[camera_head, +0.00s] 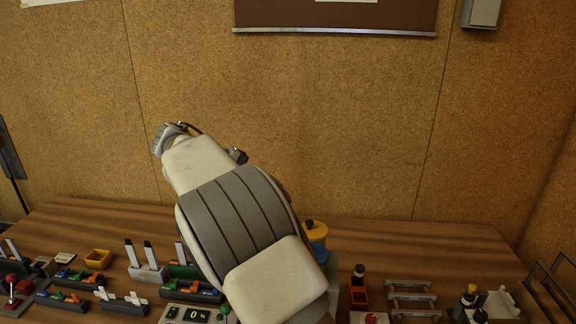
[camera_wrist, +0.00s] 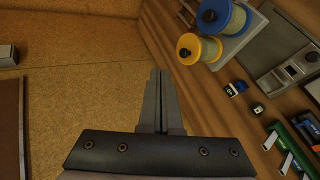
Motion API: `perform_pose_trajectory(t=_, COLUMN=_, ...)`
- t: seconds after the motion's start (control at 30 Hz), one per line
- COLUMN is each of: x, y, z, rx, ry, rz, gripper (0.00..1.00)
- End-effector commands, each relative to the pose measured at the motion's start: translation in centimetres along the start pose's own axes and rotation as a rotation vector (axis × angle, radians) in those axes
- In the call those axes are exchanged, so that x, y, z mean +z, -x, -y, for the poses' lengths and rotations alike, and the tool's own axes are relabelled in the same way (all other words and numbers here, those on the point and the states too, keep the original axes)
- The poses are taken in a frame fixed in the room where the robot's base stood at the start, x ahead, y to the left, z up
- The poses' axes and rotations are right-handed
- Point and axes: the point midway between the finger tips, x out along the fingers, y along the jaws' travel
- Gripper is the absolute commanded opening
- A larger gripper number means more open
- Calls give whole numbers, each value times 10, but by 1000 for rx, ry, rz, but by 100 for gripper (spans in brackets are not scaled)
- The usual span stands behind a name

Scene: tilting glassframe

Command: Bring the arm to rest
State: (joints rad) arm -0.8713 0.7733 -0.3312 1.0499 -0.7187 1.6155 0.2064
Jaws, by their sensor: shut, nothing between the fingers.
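My arm rises from the bottom middle of the head view and leans up and to the left over the wooden table (camera_head: 80,215). Its far end is near the cork wall, and the fingers are hidden there. In the wrist view my gripper (camera_wrist: 160,75) shows with its two fingers together and nothing between them. It is raised, with the cork wall behind it and the table to the right.
Yellow and blue spools (camera_wrist: 190,47) stand on the table behind my arm. Coloured blocks, a yellow bin (camera_head: 98,259) and a joystick (camera_head: 12,290) are at left. A red bin (camera_head: 359,298) and a grey rack (camera_head: 411,297) are at right. The air above the table's right is clear.

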Motion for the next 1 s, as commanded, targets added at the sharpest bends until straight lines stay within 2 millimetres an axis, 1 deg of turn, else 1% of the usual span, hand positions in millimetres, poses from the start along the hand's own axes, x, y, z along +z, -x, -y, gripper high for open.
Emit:
perform_pose_trajectory(t=0.03, x=8, y=-9, z=-11, rx=-35, ry=-11, rz=9, gripper=0)
perform_pose_trajectory(t=0.13, x=27, y=-29, z=-31, rx=-126, ry=-29, rz=20, gripper=0)
perform_pose_trajectory(t=0.2, x=45, y=-42, z=-43, rx=-198, ry=-44, rz=22, gripper=0)
perform_pose_trajectory(t=0.33, x=80, y=-62, z=-61, rx=-325, ry=-82, rz=18, gripper=0)
perform_pose_trajectory(t=0.5, x=130, y=-80, z=-75, rx=-476, ry=-142, rz=-8, gripper=0)
perform_pose_trajectory(t=0.63, x=170, y=-89, z=-79, rx=-575, ry=-198, rz=-38, gripper=0)
perform_pose_trajectory(t=0.77, x=210, y=-92, z=-77, rx=-660, ry=-261, rz=-76, gripper=0)
perform_pose_trajectory(t=0.93, x=259, y=-94, z=-67, rx=-749, ry=-353, rz=-133, gripper=0)
perform_pose_trajectory(t=1.0, x=278, y=-93, z=-59, rx=-777, ry=-392, rz=-158, gripper=0)
